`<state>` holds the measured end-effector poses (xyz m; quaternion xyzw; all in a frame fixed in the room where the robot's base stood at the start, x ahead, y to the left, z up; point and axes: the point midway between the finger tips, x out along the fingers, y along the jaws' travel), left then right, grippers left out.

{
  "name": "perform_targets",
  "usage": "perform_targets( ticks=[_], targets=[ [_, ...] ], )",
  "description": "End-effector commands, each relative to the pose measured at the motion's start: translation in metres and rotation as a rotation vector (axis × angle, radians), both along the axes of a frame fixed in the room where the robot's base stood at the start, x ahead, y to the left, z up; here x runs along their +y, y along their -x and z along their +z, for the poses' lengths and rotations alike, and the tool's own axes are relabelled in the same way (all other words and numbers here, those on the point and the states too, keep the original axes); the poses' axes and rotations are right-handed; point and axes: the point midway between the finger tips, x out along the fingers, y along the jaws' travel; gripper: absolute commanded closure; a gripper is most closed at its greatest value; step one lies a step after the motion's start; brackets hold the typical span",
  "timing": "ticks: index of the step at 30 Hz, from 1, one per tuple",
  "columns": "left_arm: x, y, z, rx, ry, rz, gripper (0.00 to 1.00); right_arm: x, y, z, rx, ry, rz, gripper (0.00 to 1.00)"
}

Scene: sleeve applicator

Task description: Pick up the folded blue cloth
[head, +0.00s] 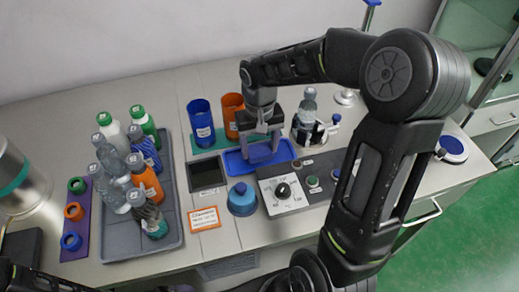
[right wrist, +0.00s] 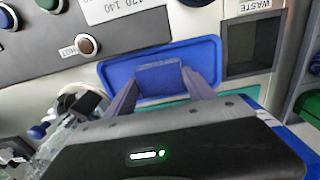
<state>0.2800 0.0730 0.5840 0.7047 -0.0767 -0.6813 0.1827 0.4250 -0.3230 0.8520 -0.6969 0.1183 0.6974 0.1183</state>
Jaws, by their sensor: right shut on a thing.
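The folded blue cloth (head: 260,152) is a small dusky blue piece at the blue tray (head: 284,158). In the right wrist view the cloth (right wrist: 160,78) sits between the two fingers of my right gripper (right wrist: 163,90), with the blue tray (right wrist: 117,72) behind it. In the head view my right gripper (head: 260,143) points down over the tray and is shut on the cloth. I cannot tell whether the cloth still touches the tray. My left gripper is not in view; only a dark part, likely my left arm, shows at the lower left corner.
Blue (head: 201,124) and orange (head: 232,113) cups stand behind the tray. A control box (head: 291,193) with a dial lies in front right, and a blue-capped container (head: 242,199) in front. A grey tray (head: 176,222) of several bottles is at left. The waste opening (head: 207,174) adjoins the blue tray.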

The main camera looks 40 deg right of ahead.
Motion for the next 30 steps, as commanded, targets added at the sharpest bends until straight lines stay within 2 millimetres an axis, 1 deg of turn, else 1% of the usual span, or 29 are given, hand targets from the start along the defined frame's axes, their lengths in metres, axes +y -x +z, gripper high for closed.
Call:
perform_targets(
  ticks=[9, 12, 15, 18, 30],
  targets=[
    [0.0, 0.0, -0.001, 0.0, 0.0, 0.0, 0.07, 0.0, -0.001, 0.06, -0.006, 0.0, 0.0, 0.76],
    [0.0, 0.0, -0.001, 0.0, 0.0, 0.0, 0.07, 0.0, -0.001, 0.075, -0.004, 0.0, 0.002, 0.76],
    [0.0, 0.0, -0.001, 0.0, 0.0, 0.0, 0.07, 0.0, -0.001, 0.085, -0.003, 0.001, 0.001, 0.76],
    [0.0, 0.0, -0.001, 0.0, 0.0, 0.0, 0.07, 0.0, 0.0, 0.089, -0.001, 0.0, 0.001, 0.76],
    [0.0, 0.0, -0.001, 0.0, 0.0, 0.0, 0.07, 0.0, 0.0, 0.088, 0.0, 0.0, 0.001, 0.76]
  ],
)
